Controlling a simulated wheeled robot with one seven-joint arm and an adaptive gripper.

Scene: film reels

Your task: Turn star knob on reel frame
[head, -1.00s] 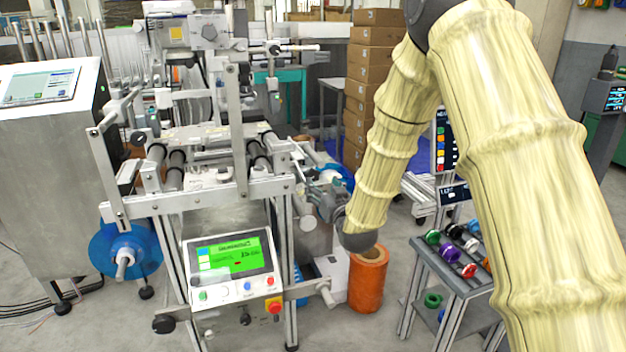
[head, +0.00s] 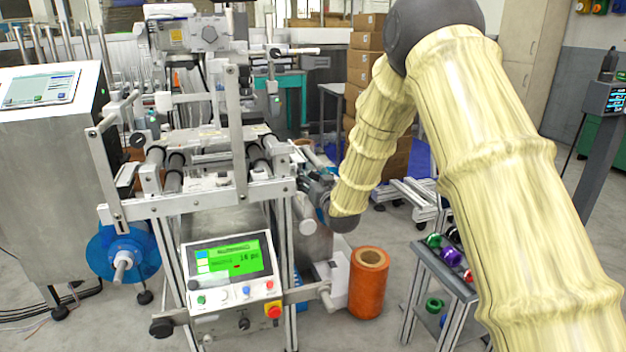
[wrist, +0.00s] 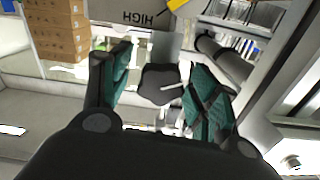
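A dark star knob (wrist: 160,84) shows in the wrist view, between the two green-padded fingers of my gripper (wrist: 161,68). The fingers are open, with a gap visible on both sides of the knob. In the head view my gripper (head: 312,186) is at the right side of the metal reel frame (head: 225,194), partly hidden by my arm. I cannot make out the star knob there.
An orange roll (head: 368,290) stands on the floor below my wrist. A small cart (head: 445,270) with coloured reels is to the right. A control panel (head: 232,270) fronts the frame. A blue reel (head: 100,262) hangs at left. Stacked boxes (head: 366,60) stand behind.

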